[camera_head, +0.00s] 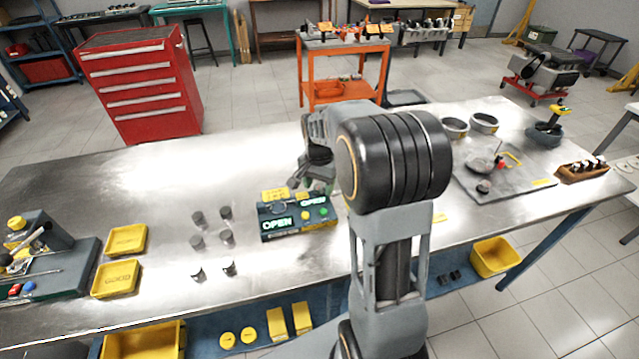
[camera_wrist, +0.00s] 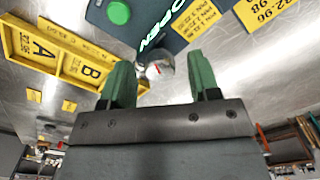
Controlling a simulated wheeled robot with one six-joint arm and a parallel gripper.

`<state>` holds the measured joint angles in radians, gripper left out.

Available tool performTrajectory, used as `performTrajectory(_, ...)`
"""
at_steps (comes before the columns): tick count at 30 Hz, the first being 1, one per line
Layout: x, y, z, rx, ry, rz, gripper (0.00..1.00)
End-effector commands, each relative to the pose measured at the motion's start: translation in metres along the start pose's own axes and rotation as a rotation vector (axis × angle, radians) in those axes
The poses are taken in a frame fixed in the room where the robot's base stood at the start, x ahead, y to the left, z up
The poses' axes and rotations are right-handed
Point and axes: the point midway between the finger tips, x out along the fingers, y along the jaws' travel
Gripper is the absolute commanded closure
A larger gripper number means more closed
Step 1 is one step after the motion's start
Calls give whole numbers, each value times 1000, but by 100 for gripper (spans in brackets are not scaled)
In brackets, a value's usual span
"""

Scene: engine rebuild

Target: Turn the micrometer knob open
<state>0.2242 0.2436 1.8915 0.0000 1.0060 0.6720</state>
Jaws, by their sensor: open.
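A dark gauge box (camera_head: 300,225) stands on the steel bench, with lit OPEN lettering and coloured buttons. In the wrist view the box (camera_wrist: 150,14) is at the top, with a green button and the OPEN lettering. A small silver knob (camera_wrist: 154,70) with a red mark shows just beyond and between my fingertips. My gripper (camera_head: 316,176) is above the back of the box in the head view. In the wrist view my gripper (camera_wrist: 160,68) is open, its green fingers on either side of the knob. I cannot tell whether they touch it. In the head view my arm and gripper hide the knob.
Yellow number cards (camera_wrist: 195,18) lie beside the box. A yellow holder (camera_wrist: 62,52) marked A and B is at left in the wrist view. Several small metal cylinders (camera_head: 226,213) stand left of the box. Yellow trays (camera_head: 126,240) lie farther left; the back-left bench is clear.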

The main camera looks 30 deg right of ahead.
Motion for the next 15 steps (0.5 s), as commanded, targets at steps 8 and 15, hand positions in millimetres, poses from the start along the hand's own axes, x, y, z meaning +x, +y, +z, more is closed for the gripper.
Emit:
performTrajectory(8,-19,0,0,0,2,-2,44)
performTrajectory(15,-69,0,-1,0,4,-3,44)
